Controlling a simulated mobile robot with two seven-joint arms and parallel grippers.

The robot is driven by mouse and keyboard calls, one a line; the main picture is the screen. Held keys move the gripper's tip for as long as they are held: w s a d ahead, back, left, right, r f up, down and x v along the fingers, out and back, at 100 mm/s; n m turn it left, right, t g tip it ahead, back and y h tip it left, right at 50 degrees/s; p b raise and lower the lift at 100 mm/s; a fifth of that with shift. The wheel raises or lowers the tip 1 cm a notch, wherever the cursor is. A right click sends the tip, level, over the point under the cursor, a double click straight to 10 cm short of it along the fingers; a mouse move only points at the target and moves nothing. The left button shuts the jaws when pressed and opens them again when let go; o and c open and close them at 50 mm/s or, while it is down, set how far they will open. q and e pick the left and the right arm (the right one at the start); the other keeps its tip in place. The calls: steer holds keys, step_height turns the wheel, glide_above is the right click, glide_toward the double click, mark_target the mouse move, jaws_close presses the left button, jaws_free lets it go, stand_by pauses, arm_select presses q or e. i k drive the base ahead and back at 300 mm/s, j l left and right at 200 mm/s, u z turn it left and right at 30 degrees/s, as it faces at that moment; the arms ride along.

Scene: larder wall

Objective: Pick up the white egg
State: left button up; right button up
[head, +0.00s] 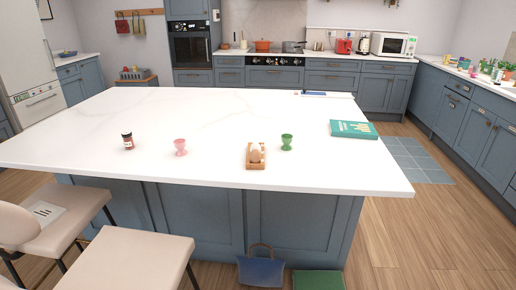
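A wooden egg holder (256,164) stands on the white island top, right of the middle near its front edge. A small whitish egg (255,153) appears to sit in it; the details are too small to tell if there is more than one. A pink egg cup (180,147) stands to the left of the holder and a green egg cup (287,142) just to its right. Both cups look empty, though this is hard to tell at this size. Neither of my grippers shows in the head view.
The island top (220,113) is mostly clear. A small dark jar (128,141) stands at the left and a green book (353,129) lies at the right. Two chairs (128,262) stand in front at the left. A blue bag (261,270) sits on the floor against the island.

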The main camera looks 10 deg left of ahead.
mark_target(256, 145)
steer(key=i+l+u, duration=0.15)
steer(key=i, duration=0.4)
steer(key=i+l+u, duration=0.15)
steer(key=i+l, duration=0.2)
steer(key=i, duration=0.15)
